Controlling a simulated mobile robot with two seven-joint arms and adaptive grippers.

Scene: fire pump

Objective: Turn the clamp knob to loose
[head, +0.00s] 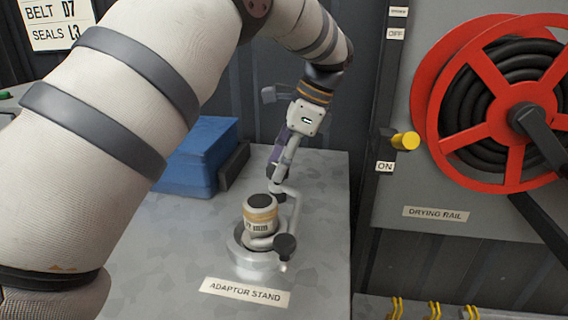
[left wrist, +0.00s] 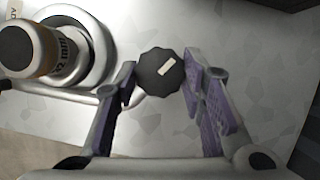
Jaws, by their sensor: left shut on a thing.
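The clamp knob (left wrist: 158,72) is dark and scalloped with a pale mark on its face, seen in the left wrist view. My left gripper (left wrist: 160,88) has its purple-padded fingers on either side of it, shut on the knob. In the head view my left gripper (head: 279,174) reaches down behind the adaptor stand (head: 252,264), and the gripped knob is mostly hidden there. A round adaptor (head: 260,213) with a dark top and tan band sits upright on the stand; it also shows in the left wrist view (left wrist: 32,48). My right gripper is not in view.
A bent grey pipe (head: 296,212) and a dark round end piece (head: 285,245) are beside the adaptor. A blue box (head: 195,155) stands at the back left of the grey bench (head: 170,262). A red hose reel (head: 480,100) and a yellow-ended lever (head: 404,141) are at right.

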